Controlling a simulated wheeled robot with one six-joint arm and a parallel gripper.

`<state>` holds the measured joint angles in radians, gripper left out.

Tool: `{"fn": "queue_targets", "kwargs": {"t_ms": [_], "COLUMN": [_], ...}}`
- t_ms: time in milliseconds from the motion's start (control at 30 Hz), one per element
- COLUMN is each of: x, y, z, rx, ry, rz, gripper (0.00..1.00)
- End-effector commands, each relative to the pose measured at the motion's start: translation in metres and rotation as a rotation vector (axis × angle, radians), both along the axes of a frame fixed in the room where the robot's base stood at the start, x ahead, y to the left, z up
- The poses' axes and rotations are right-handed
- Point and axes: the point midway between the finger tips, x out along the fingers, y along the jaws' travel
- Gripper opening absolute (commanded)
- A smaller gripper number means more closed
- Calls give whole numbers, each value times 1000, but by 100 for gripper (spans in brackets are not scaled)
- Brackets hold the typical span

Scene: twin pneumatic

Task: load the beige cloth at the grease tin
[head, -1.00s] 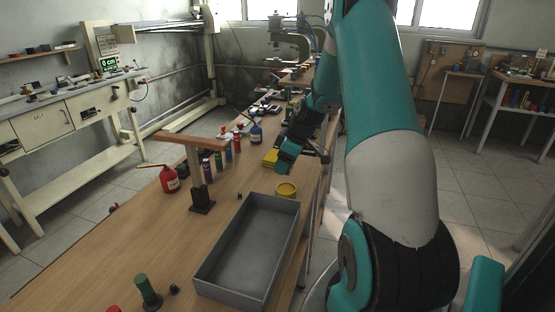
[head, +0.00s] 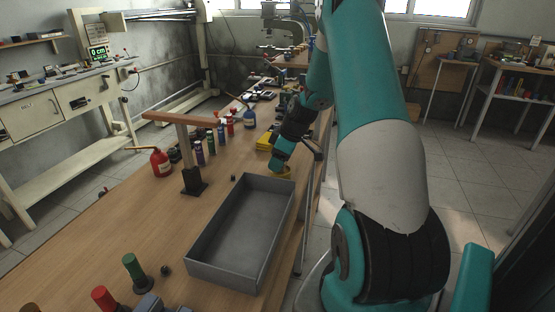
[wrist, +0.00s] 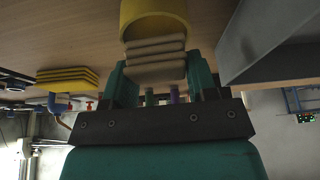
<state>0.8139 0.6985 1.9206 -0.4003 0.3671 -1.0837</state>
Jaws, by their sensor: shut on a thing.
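The grease tin is a round yellow tin (head: 286,176) just beyond the grey tray. It also shows at the top of the wrist view (wrist: 154,12), its mouth facing my gripper. My gripper (wrist: 160,88) has its teal fingers shut on a folded beige cloth (wrist: 156,72). The cloth's folded layers are at the tin's mouth, and the far end seems to be within the rim; how deep I cannot tell. In the head view my gripper (head: 277,167) is right at the tin and partly covers it. The cloth is hidden there.
A grey metal tray (head: 240,232) stands close in front of the tin. A yellow folded stack (head: 265,143) lies behind it. A dark post with a wooden bar (head: 190,155), a red oil can (head: 161,162) and several bottles stand to the left.

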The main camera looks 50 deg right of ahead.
Motion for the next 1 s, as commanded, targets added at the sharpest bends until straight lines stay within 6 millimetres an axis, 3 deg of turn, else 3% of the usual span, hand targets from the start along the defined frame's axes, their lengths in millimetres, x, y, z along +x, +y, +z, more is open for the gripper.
{"fn": "queue_targets", "kwargs": {"t_ms": [1000], "x": [0], "y": [0], "z": [-8], "rx": [0], "ry": [0], "rz": [0], "gripper": [34]}}
